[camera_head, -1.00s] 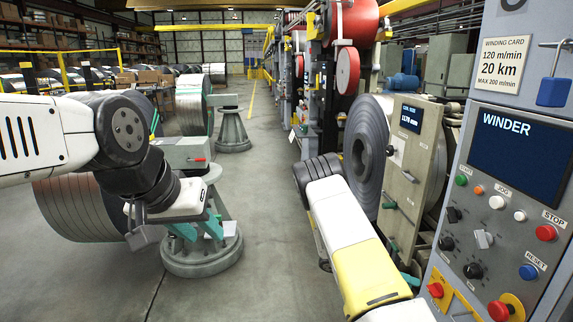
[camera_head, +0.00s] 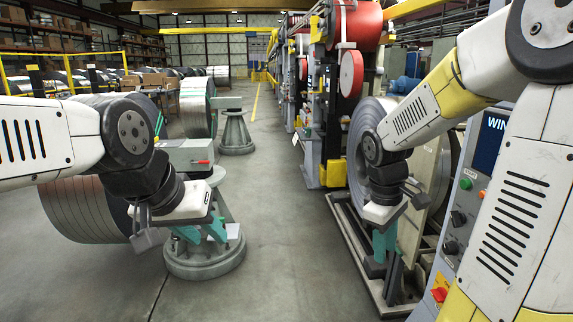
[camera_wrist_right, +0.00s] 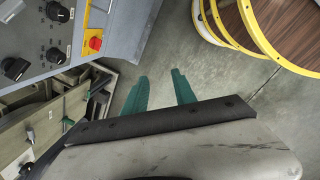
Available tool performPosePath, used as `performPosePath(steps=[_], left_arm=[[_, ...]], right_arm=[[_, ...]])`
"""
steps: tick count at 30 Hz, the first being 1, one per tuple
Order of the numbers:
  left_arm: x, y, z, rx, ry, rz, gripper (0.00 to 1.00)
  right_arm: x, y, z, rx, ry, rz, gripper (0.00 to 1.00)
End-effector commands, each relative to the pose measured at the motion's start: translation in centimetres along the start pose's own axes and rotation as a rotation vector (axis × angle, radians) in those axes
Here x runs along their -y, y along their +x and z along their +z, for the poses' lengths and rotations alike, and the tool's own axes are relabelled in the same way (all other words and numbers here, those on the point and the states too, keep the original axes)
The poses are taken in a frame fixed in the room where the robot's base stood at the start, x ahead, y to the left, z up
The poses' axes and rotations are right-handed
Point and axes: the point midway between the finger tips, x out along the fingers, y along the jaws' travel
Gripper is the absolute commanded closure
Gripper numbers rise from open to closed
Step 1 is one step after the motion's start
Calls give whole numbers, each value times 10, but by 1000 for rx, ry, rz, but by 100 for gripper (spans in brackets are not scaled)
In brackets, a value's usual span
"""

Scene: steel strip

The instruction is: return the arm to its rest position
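My right arm (camera_head: 440,100) is raised and bent at the right of the head view, in front of the winder panel. Its right gripper (camera_head: 383,250) hangs down in front of the steel coil on the winder. In the right wrist view the teal fingers of this gripper (camera_wrist_right: 160,92) are apart, with only bare floor between them. My left arm (camera_head: 50,140) comes in from the left. Its left gripper (camera_head: 203,233) points down in front of the grey pedestal, with its teal fingers apart and nothing seen between them.
The winder panel (camera_head: 465,205) is partly hidden by my right arm. A steel coil (camera_head: 362,125) stands behind the right gripper. A grey pedestal (camera_head: 205,262) stands behind the left gripper. A yellow-rimmed reel (camera_wrist_right: 270,30) shows in the right wrist view. The middle aisle (camera_head: 280,220) is clear.

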Motion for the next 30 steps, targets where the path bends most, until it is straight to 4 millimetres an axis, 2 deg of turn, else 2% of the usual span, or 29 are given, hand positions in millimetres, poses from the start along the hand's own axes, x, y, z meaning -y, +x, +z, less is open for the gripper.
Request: performPosePath(steps=[1,6,12,15,21,30], left_arm=[[0,0,0,0,0,0,64],[0,0,0,0,0,0,64],[0,0,0,0,0,0,64],[0,0,0,0,0,0,64],[0,0,0,0,0,0,64],[0,0,0,0,0,0,64]], right_arm=[[9,-16,2,-61,65,3,67],[42,-57,8,-249,293,-16,67],[80,-97,18,-450,536,-63,67],[95,-109,22,-525,622,-86,67],[110,-120,26,-597,710,-117,67],[110,-120,26,-601,716,-119,67]])
